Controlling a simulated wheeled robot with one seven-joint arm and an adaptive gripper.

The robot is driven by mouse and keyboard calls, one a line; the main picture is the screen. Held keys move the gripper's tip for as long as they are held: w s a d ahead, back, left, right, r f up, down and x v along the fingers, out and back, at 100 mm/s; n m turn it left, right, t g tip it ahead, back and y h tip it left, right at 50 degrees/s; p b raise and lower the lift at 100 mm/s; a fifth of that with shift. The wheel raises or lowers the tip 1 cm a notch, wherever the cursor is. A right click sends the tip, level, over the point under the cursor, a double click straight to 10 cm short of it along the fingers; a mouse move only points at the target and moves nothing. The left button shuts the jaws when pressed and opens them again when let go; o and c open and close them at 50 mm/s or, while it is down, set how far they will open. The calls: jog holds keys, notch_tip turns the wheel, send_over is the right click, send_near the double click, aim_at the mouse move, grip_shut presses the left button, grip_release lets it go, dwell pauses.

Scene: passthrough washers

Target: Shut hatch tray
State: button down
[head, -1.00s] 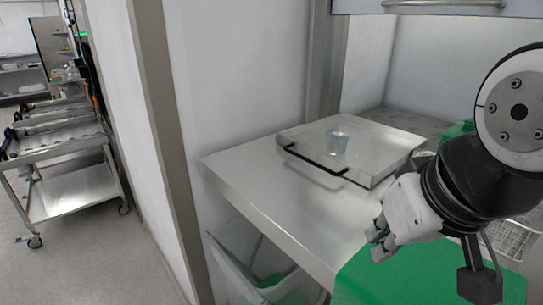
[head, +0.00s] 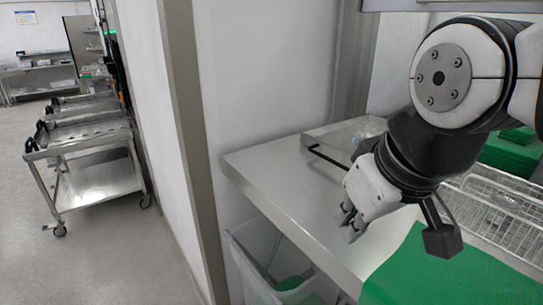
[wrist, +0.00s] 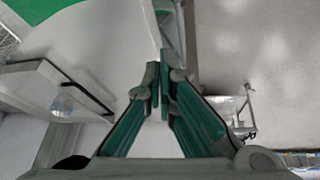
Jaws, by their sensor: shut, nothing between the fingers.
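The hatch tray (head: 330,137) is a flat silver metal slab with a black bar handle (head: 326,157) on its front side. It lies on the steel counter near the back wall, and my arm hides its right part. A clear object (head: 371,131) sits on it. My gripper (head: 350,226) is shut and empty, over the counter in front and to the right of the handle, apart from it. In the wrist view the gripper (wrist: 161,92) has its green-padded fingers together, and the tray (wrist: 30,82) shows at the left with its handle.
The steel counter (head: 270,185) has bare room left of my gripper. A green sheet (head: 425,270) covers its front right. A wire basket (head: 500,215) stands at the right, with green stacked items behind. A bin (head: 265,265) is below; a steel cart (head: 95,185) stands far left.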

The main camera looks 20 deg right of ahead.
jog(key=w+d+f+n+g+h, duration=0.2)
jog(key=w+d+n+g, duration=0.2)
jog(key=w+d+n, duration=1.5)
jog(key=shift+n, duration=0.6)
jog(key=f, duration=0.3)
jog(key=s+f+p, duration=0.1)
jog(key=f, duration=0.4)
jog(key=shift+s+d+f, duration=0.25)
jog(key=shift+d+f, duration=0.05)
jog(key=shift+d, duration=0.1)
jog(key=d, duration=0.2)
jog(key=w+d+p, duration=0.1)
jog(key=shift+f, duration=0.3)
jog(key=shift+w+d, duration=0.3)
jog(key=shift+d, duration=0.15)
